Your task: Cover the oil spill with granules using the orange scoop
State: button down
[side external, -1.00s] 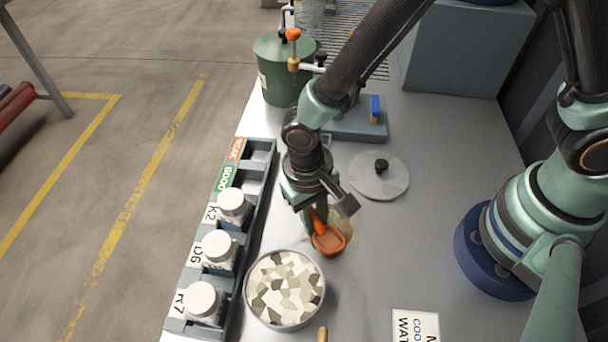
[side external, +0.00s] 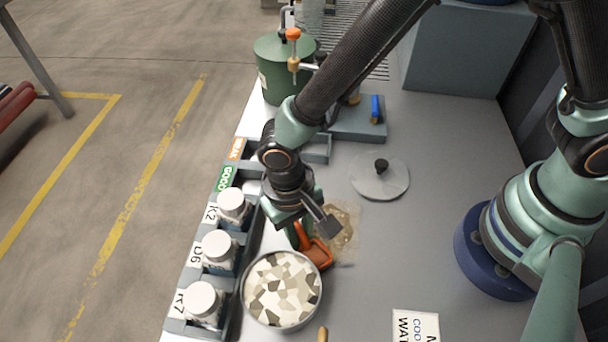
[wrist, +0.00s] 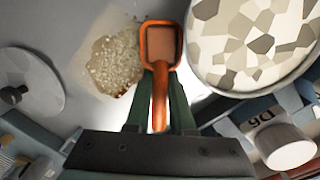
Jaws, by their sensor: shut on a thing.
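The orange scoop (side external: 317,254) is held by its handle in my gripper (side external: 301,232), which is shut on it. In the wrist view the scoop (wrist: 161,44) points away from my gripper (wrist: 160,100), and its pan shows a plain brownish inside with no clear load of granules. The round bowl of pale and grey granules (side external: 282,291) stands close beside the scoop, and also shows in the wrist view (wrist: 250,45). A rough tan patch of granules lies over the oil spill (side external: 344,234); in the wrist view the patch (wrist: 115,62) has a darker brown lower edge.
A rack (side external: 231,312) of white-lidded jars (side external: 218,246) runs along the left table edge. A clear round lid with a black knob (side external: 379,177) lies behind the spill. A green can (side external: 284,68) stands at the back. A white sign (side external: 415,325) is at the front right.

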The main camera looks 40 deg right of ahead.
jog(key=shift+w+d+r, duration=0.1)
jog(key=shift+w+d, duration=4.6)
jog(key=shift+r, duration=2.9)
notch_tip(320, 180, up, 3)
